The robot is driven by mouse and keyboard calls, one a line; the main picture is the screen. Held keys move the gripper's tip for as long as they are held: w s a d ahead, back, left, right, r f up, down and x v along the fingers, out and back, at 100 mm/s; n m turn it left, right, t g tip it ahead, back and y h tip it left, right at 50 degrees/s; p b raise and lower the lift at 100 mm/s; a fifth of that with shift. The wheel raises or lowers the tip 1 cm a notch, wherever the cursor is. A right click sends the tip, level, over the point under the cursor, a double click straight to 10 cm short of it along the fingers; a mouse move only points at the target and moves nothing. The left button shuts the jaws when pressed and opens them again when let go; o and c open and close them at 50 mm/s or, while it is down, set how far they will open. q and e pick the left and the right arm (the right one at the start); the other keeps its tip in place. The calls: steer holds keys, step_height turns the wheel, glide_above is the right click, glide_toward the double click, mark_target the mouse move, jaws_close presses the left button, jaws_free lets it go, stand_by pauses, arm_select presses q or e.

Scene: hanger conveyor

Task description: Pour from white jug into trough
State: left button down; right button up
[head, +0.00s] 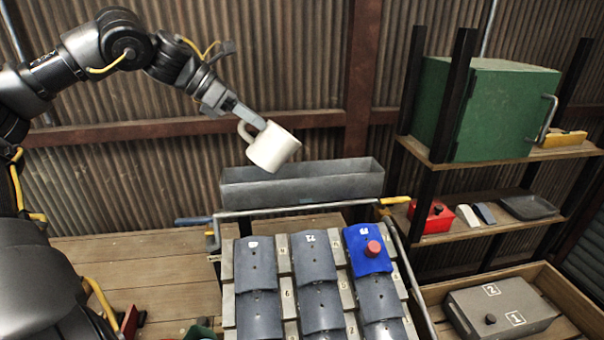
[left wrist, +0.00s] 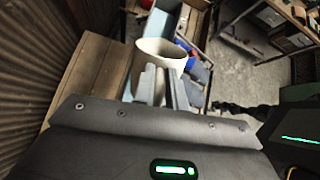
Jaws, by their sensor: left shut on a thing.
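The white jug (head: 273,148) is held in the air by my left gripper (head: 250,118), tilted, over the left part of the trough. The gripper is shut on the jug near its rim and handle side. The grey metal trough (head: 310,188) is a long open box behind the rack, against the corrugated wall. In the left wrist view the jug (left wrist: 160,55) shows just past the fingers (left wrist: 155,85), and part of the trough (left wrist: 168,8) shows beyond it. What is inside the jug cannot be seen. My right gripper is not in view.
In front of the trough stands a rack with dark curved plates (head: 315,262) and a blue plate with a red knob (head: 373,248). At right are shelves with a green cabinet (head: 495,110), a red box (head: 432,217) and a wooden crate holding a grey case (head: 500,308).

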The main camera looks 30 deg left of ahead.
mark_target(239, 130)
arm_select(q)
steer(key=shift+f+b, duration=0.15)
steer(key=shift+b, duration=0.2)
steer(key=f+t+h+b, duration=0.1)
steer(key=b, duration=0.2)
steer(key=t+h+b, duration=0.1)
steer(key=b, duration=0.1)
steer(key=f+h+b, duration=0.1)
steer(key=b, duration=0.2)
steer(key=shift+s+a+f+t+b, duration=0.3)
steer(key=shift+s+t, duration=0.05)
steer(key=shift+t, duration=0.05)
steer(key=shift+a+b, duration=0.15)
steer(key=shift+b, duration=0.3)
steer(key=shift+r+t+h, duration=0.1)
steer(key=shift+t+h, duration=0.2)
